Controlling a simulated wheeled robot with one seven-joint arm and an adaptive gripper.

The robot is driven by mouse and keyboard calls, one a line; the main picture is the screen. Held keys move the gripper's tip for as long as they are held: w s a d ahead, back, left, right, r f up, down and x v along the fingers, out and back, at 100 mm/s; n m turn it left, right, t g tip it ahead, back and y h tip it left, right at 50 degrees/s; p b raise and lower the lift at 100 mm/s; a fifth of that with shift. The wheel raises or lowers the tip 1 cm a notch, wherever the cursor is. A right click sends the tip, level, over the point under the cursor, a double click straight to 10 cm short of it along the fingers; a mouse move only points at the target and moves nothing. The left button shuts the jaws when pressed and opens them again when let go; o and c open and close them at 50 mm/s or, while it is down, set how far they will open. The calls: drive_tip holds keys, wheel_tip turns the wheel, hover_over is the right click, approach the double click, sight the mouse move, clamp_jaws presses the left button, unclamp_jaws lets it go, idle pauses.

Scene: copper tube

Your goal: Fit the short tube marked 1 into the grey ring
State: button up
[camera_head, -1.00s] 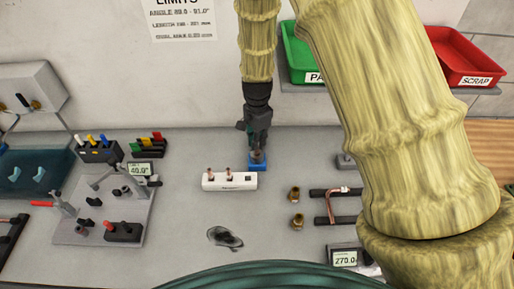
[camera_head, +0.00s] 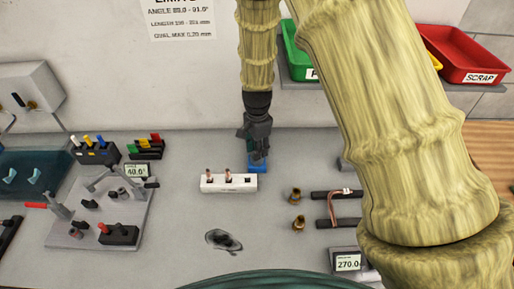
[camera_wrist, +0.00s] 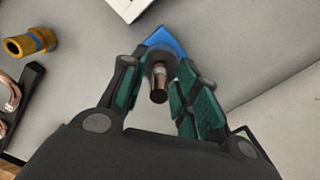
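A short copper tube with a dark end (camera_wrist: 158,88) stands at the grey ring on the blue block (camera_wrist: 166,40). The tube appears to be in the ring, but its seating depth and number cannot be read. My gripper (camera_wrist: 160,76) has its fingers on either side of the tube, with a gap visible at the left finger, so it looks open. In the head view, my gripper (camera_head: 257,150) is right above the blue block (camera_head: 258,167), and the tube is mostly hidden there.
A white holder (camera_head: 228,184) just in front has two upright copper tubes and a dark hole at its right end. A grey fixture plate (camera_head: 75,238) is at left. A dark flat piece (camera_head: 223,240) lies in front.

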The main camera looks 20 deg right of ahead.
drive_tip(key=shift+r, duration=0.15)
drive_tip(key=shift+r+b, duration=2.2)
drive_tip(key=shift+r, duration=3.7)
